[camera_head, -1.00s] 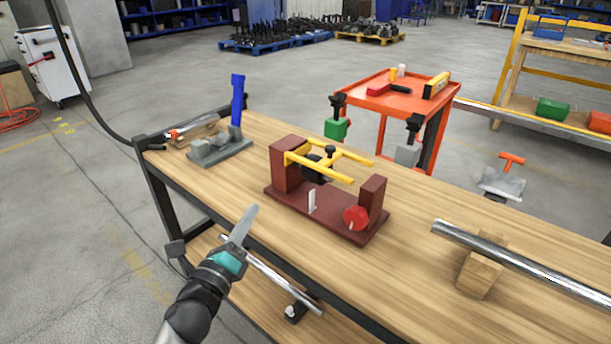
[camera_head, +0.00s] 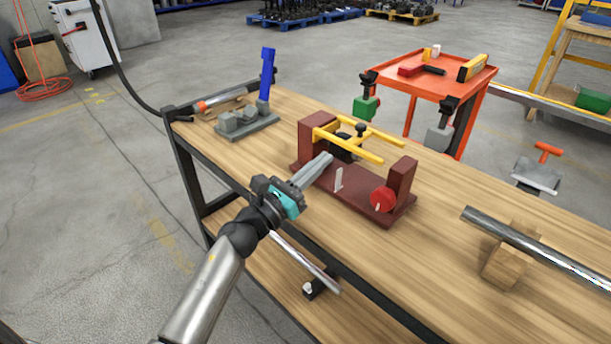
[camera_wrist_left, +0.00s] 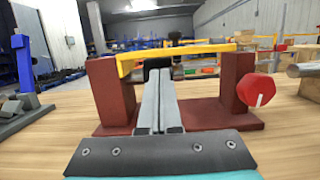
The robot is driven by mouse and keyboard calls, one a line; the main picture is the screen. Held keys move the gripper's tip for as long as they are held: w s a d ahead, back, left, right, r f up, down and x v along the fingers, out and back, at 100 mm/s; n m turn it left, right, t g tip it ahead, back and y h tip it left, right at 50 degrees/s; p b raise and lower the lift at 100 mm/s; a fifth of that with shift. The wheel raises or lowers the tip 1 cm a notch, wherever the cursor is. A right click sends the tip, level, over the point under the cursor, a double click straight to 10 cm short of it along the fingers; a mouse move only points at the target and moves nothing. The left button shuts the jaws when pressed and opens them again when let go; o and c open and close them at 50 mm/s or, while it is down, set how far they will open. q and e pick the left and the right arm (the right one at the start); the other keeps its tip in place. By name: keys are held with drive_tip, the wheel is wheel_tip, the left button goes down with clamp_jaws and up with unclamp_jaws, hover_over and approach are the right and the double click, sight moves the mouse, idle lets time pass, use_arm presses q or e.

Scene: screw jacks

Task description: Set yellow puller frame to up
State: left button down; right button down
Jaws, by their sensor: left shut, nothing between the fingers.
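The yellow puller frame (camera_head: 358,138) lies roughly level across the dark red stand (camera_head: 320,130), its bars reaching from the tall left block toward the shorter right block. It also shows in the left wrist view (camera_wrist_left: 205,47). A red knob (camera_head: 382,199) is on the right block and a small pale lever (camera_head: 339,179) on the base. My left gripper (camera_head: 323,163) is shut and empty, in front of the stand near the tall block. In the left wrist view its fingers (camera_wrist_left: 158,85) point under the yellow bar, over the dark part behind. Contact cannot be told. My right gripper is not in view.
On the wooden table, a grey device with a blue lever (camera_head: 266,75) stands at the left and a metal bar (camera_head: 525,245) on a wooden block at the right. An orange cart (camera_head: 440,85) stands behind. The table between stand and bar is clear.

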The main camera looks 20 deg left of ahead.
sight(358, 137)
use_arm(q)
drive_tip(key=shift+x, duration=1.3)
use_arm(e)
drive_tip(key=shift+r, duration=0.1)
use_arm(q)
drive_tip(key=shift+r, duration=0.1)
drive_tip(key=shift+a+r+m, duration=0.1)
drive_tip(key=shift+r+m, duration=0.2)
drive_tip(key=shift+m, duration=0.2)
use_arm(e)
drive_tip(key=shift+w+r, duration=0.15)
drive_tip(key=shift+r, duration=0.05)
